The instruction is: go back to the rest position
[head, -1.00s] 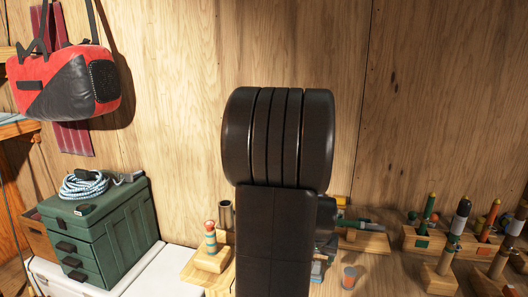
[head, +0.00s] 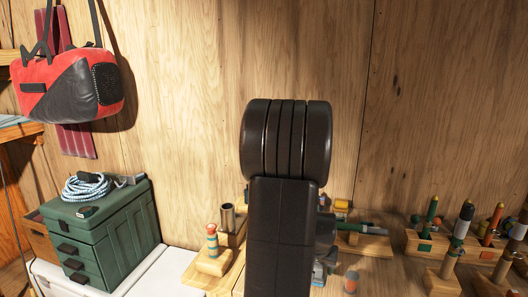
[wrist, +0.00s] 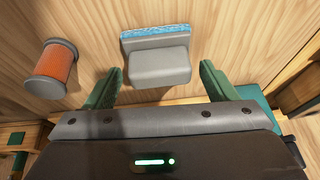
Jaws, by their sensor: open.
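My gripper (wrist: 161,72) shows in the wrist view with its two green fingers spread wide. No finger touches anything. A grey block with a blue textured edge (wrist: 158,62) lies on the wooden surface ahead, between the fingertips in the picture, with a gap on each side. In the head view my dark arm stands in the middle and hides most of the gripper.
An orange cylinder with grey ends (wrist: 53,70) is left of the block; it shows in the head view too (head: 351,280). Wooden holders (head: 430,245) with floats stand right. A striped float (head: 212,240) on a block and a green tackle box (head: 105,230) are left.

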